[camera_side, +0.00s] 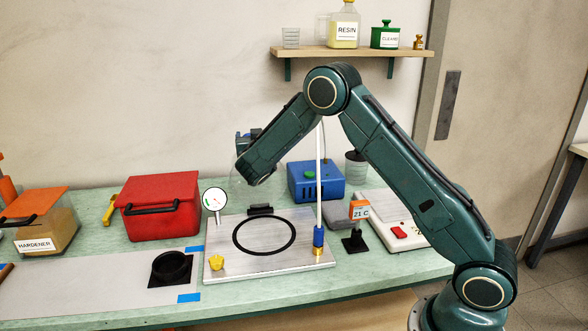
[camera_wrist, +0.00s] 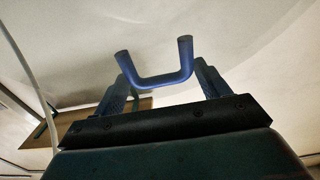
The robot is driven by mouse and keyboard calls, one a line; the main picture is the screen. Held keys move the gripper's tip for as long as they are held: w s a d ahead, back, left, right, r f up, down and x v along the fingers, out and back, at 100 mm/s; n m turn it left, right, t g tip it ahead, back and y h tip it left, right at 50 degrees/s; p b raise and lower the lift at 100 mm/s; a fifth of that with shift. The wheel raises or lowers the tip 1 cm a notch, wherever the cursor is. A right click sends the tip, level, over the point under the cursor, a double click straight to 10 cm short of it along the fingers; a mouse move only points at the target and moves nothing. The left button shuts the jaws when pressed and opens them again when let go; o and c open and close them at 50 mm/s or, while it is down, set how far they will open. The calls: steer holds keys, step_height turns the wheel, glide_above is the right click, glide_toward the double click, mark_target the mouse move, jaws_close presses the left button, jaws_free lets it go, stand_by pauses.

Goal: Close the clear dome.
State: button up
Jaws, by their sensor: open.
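The clear dome (camera_side: 237,172) stands raised behind the metal base plate (camera_side: 215,247), partly hidden by my arm and hard to make out. Its curved wall also shows faintly in the wrist view (camera_wrist: 275,35). A flat black ring (camera_side: 236,241) lies bare on the plate, with a black hinge block (camera_side: 260,210) at its back edge. My gripper (camera_side: 243,148) is up at the raised dome. In the wrist view, my gripper (camera_wrist: 160,82) is open, with a blue U-shaped handle (camera_wrist: 165,81) between its fingers. I cannot tell whether they touch it.
A round gauge (camera_side: 215,201), a yellow knob (camera_side: 216,263) and a white upright post (camera_side: 319,185) stand on the plate. A red box (camera_side: 160,207) is left, a blue pump box (camera_side: 316,181) behind, and a temperature display (camera_side: 360,211) right. A shelf (camera_side: 350,51) hangs above.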

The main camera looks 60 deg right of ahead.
steer(key=shift+x, duration=1.35)
steer(key=c, duration=1.1)
steer(key=shift+s+a, duration=0.1)
steer(key=shift+s, duration=0.05)
